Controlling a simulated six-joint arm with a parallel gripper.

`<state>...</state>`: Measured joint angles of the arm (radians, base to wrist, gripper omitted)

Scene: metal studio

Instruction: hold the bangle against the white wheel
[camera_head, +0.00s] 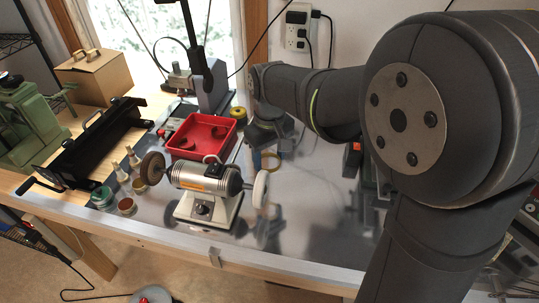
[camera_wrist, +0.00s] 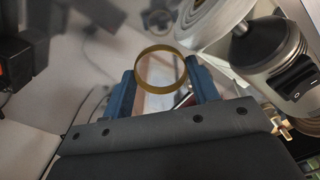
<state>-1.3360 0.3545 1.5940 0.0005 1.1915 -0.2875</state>
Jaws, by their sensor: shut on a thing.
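The bangle is a thin gold-brown ring (camera_wrist: 160,91) held between the blue fingers of my gripper (camera_wrist: 162,82) in the wrist view. The ring faces the camera and its middle is open. In the head view the bangle (camera_head: 270,154) shows small under my gripper (camera_head: 271,152), just behind the bench grinder's right end. The white wheel (camera_head: 260,188) is on the right end of the grinder. In the wrist view the white wheel (camera_wrist: 215,22) is up and right of the bangle, very close to it. I cannot tell whether they touch.
The grinder (camera_head: 205,182) stands on the metal bench top, with a brown wheel (camera_head: 152,168) at its left end. A red tray (camera_head: 201,136) is behind it. Small jars (camera_head: 126,206) and bottles stand to its left. The bench front right of the grinder is clear.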

